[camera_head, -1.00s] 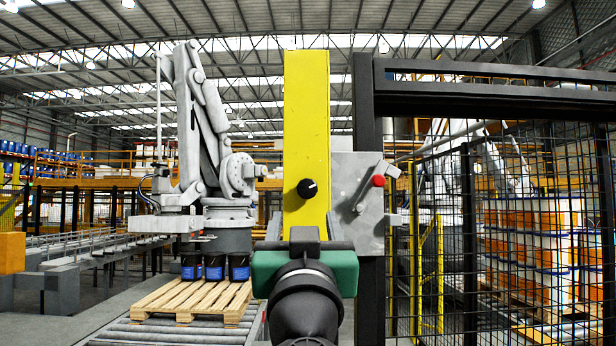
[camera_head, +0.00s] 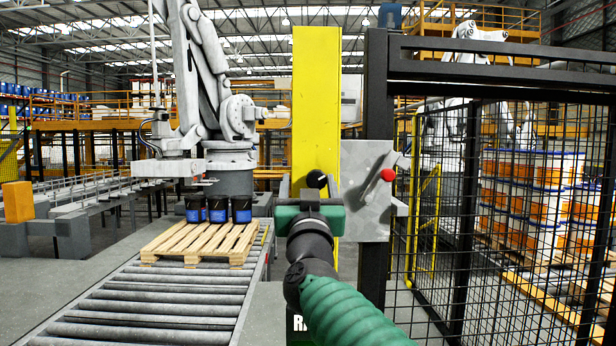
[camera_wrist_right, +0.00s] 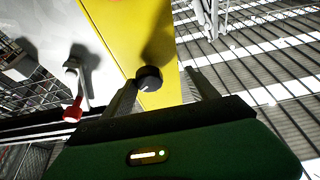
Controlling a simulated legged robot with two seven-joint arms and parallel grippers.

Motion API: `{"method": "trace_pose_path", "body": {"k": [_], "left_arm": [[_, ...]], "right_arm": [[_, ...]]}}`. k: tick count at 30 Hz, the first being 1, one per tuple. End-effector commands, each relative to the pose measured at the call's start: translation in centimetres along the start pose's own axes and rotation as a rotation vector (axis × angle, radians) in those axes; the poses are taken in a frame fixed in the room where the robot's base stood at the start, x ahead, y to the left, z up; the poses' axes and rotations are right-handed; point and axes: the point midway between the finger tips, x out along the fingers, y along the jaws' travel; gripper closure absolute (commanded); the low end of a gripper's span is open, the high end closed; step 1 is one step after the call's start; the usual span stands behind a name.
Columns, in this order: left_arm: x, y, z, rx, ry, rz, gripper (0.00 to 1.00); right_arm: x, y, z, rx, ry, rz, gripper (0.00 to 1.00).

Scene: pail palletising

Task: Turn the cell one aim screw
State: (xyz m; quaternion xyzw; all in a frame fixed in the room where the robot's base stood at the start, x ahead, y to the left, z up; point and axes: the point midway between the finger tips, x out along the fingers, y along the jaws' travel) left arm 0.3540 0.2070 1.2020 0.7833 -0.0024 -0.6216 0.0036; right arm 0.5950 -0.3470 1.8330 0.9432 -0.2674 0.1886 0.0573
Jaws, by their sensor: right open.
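The aim screw shows as a black knob (camera_head: 317,179) with a white mark, on the front of a yellow post (camera_head: 316,100). In the right wrist view the knob (camera_wrist_right: 149,78) shows between the two fingers, nearer the left one. My right gripper (camera_head: 312,194) is open, with its green body just below the knob in the head view. It also shows in the right wrist view (camera_wrist_right: 163,92). I cannot tell whether a finger touches the knob. My left gripper is not in view.
A grey plate with a red-tipped lever (camera_head: 387,175) stands right of the post. A black mesh fence (camera_head: 470,200) fills the right. A roller conveyor (camera_head: 150,305) carries a pallet (camera_head: 195,245) with several dark pails (camera_head: 217,210), below a large grey robot arm (camera_head: 195,70).

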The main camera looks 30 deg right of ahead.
Motion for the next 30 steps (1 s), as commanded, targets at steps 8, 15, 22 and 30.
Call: {"method": "trace_pose_path", "body": {"k": [8,15,22,30], "left_arm": [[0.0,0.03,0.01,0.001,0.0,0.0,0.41],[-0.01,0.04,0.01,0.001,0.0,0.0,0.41],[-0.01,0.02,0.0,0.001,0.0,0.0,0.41],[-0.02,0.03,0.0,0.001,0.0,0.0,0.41]], "right_arm": [[0.31,0.27,0.26,0.002,-0.003,-0.005,0.46],[0.16,0.06,0.11,0.0,-0.001,-0.002,0.78],[0.03,0.08,-0.06,0.001,0.0,-0.004,1.0],[0.0,0.09,-0.16,0.003,0.002,-0.003,1.0]]}}
